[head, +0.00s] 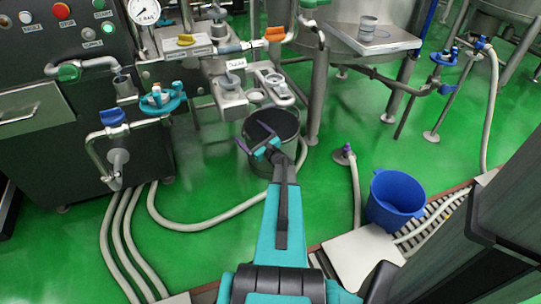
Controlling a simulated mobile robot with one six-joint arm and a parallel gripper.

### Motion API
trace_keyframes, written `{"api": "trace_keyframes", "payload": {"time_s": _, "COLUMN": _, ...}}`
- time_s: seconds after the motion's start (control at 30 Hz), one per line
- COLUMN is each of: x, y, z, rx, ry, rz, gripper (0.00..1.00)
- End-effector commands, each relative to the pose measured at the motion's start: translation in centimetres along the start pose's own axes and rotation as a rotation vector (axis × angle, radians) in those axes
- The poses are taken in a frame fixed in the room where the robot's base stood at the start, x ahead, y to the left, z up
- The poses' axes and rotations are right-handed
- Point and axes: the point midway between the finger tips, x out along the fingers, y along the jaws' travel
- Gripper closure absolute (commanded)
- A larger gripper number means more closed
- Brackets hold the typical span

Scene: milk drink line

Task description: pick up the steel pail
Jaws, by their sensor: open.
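The steel pail (285,120) stands upright below the pipework in the middle of the head view. It is grey, with a wide open top and a dark inside. My gripper (257,146) is open and overlaps the pail's front left side in the picture. Its jaws hide part of the pail's rim and wall. I cannot tell whether they touch it or whether the rim lies between them.
Pipes and valves (234,85) hang close above the pail. Metal tank legs (317,95) stand to its right. A hose (215,221) curves along the green floor in front. A blue bucket (396,197) stands by a floor drain (440,212) at the right.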

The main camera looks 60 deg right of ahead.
Motion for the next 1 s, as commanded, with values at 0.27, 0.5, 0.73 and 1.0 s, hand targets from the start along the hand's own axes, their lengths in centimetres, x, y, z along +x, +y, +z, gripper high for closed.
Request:
{"api": "trace_keyframes", "payload": {"time_s": 0.27, "x": -4.0, "y": -12.4, "z": -3.1, "rx": 0.173, "ry": -0.073, "rz": -0.268, "gripper": 0.06}}
{"api": "trace_keyframes", "payload": {"time_s": 0.5, "x": -5.0, "y": -14.4, "z": -3.1, "rx": 0.205, "ry": -0.09, "rz": -0.313, "gripper": 0.06}}
{"api": "trace_keyframes", "payload": {"time_s": 0.73, "x": -4.9, "y": -14.3, "z": -3.1, "rx": 0.204, "ry": -0.089, "rz": -0.311, "gripper": 0.06}}
{"api": "trace_keyframes", "payload": {"time_s": 1.0, "x": -3.2, "y": -14.8, "z": -3.2, "rx": 0.203, "ry": -0.089, "rz": -0.31, "gripper": 0.06}}
